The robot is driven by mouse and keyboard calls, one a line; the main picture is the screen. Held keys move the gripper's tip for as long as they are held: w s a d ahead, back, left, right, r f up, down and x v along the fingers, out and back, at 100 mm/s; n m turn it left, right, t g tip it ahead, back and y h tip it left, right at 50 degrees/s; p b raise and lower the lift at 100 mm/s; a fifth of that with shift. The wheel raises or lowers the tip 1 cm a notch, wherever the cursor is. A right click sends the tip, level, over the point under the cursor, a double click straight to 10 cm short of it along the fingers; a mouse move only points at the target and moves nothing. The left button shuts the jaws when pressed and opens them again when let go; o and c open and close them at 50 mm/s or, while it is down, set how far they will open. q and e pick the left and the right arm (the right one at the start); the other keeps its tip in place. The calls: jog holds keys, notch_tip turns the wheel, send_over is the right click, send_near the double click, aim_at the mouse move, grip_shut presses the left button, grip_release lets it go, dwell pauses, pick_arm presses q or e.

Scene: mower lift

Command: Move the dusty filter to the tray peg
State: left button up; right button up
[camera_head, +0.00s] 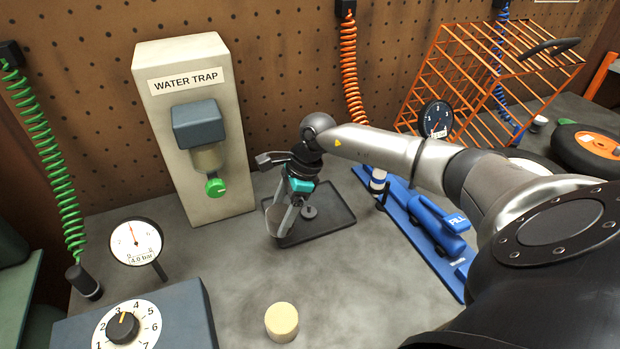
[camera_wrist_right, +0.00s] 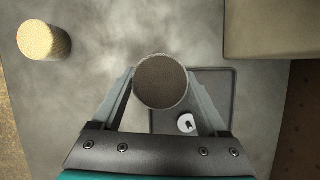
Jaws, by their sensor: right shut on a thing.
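My right gripper (camera_head: 280,222) is shut on the dusty filter, a dark grey-brown round piece (camera_wrist_right: 160,82) seen end-on between the two fingers in the right wrist view. In the head view the gripper points down at the left side of the dark tray (camera_head: 325,229), and the fingers mostly hide the filter. The tray peg (camera_head: 309,211) stands inside the tray, just right of the fingers. In the right wrist view the peg (camera_wrist_right: 186,123) shows below and right of the filter, apart from it. My left gripper is not in view.
A cream filter (camera_head: 282,323) stands on the bench at the front. The water trap block (camera_head: 193,130) rises left of the gripper. A gauge (camera_head: 136,242) and dial box (camera_head: 190,318) are at front left. A blue rail unit (camera_head: 425,235) lies right of the tray.

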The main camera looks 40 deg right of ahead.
jog(key=d+m+t+h, duration=0.1)
jog(key=d+m, duration=0.2)
jog(key=w+d+r+m+h, duration=0.1)
jog(key=d+m, duration=0.2)
jog(key=w+d+r+m+t+h, duration=0.1)
jog(key=d+m, duration=0.2)
jog(key=d, duration=0.1)
jog(key=shift+w+d+r+m+t, duration=0.1)
jog(key=shift+w+r+m+t, duration=0.1)
jog(key=shift+m+t, duration=0.15)
pick_arm(q)
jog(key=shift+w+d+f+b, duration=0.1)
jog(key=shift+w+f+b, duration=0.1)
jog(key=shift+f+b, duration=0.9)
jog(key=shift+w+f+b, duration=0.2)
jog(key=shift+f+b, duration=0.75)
jog(key=shift+b, duration=0.1)
pick_arm(e)
jog(key=shift+f, duration=2.9)
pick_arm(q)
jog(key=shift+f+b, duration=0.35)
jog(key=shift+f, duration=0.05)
pick_arm(e)
jog(key=shift+f, duration=0.5)
jog(key=o, duration=1.1)
jog(key=shift+c, duration=0.2)
